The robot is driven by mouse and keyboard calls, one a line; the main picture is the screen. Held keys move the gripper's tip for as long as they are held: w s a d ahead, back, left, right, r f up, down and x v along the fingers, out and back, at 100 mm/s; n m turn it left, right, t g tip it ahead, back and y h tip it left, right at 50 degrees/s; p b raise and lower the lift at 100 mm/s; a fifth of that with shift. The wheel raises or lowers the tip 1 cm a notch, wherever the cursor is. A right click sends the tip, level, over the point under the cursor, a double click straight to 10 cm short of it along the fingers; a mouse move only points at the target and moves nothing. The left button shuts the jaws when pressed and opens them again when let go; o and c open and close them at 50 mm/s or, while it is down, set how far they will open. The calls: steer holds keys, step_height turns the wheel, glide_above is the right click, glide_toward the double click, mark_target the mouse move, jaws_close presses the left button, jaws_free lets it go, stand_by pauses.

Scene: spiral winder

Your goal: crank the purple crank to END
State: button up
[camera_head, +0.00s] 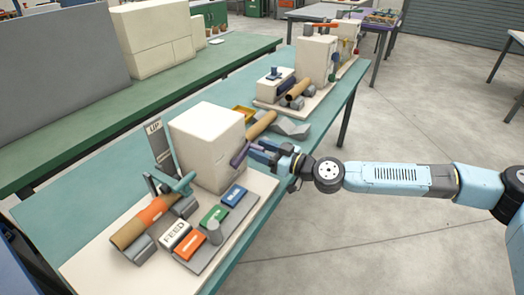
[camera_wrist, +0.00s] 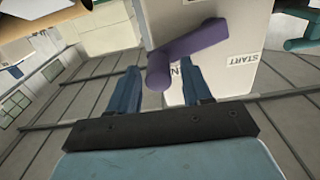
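The purple crank (camera_head: 239,156) sticks out from the right side of the cream box-shaped machine (camera_head: 207,145). In the wrist view the crank (camera_wrist: 205,40) runs from upper right to lower left. Its round handle (camera_wrist: 158,73) lies between my two blue fingers, with a gap visible on each side. My gripper (camera_wrist: 160,70) is open around the handle; it also shows beside the machine in the head view (camera_head: 262,152). A START label (camera_wrist: 243,59) is right of the crank. Another label (camera_wrist: 174,72) is mostly hidden behind the handle, showing only an N.
The machine's base plate (camera_head: 95,262) carries a brown-and-orange roll (camera_head: 145,220), a teal lever (camera_head: 174,184) and coloured labelled blocks. An UP plate (camera_head: 158,145) stands behind. Open floor lies right of the table.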

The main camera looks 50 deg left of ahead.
steer(key=v, duration=1.4)
steer(key=shift+f, duration=0.15)
stand_by(0.5)
